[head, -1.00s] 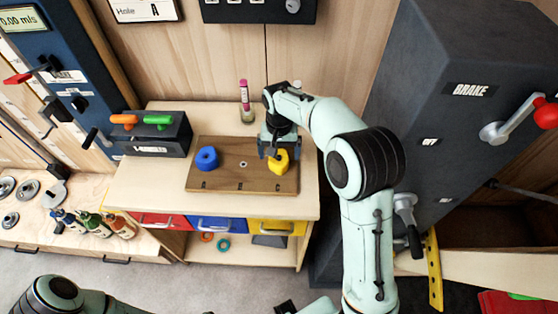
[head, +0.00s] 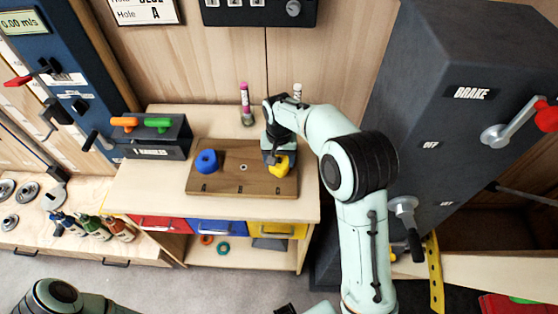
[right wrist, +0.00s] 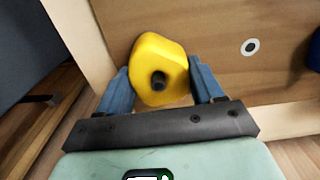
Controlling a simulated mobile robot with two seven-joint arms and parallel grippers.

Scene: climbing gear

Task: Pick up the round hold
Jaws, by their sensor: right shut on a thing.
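A yellow hold (head: 281,168), a chunky piece with a dark central hole, is at the right end of the brown wooden board (head: 224,184). In the right wrist view the yellow hold (right wrist: 160,62) is between the two blue fingers. My right gripper (right wrist: 158,76) is shut on it, one finger against each side. In the head view the right gripper (head: 276,157) is over the hold and hides part of it. I cannot tell whether the hold touches the board. A round blue hold (head: 207,161) with a hole sits at the left of the board, apart from the gripper. My left gripper is not visible.
The board lies on a wooden bench (head: 136,190) with red, blue and yellow drawers. A dark box with orange and green handles (head: 156,137) is at its left, a pink-topped bottle (head: 246,104) behind. A tall dark brake unit (head: 450,140) stands right of my arm.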

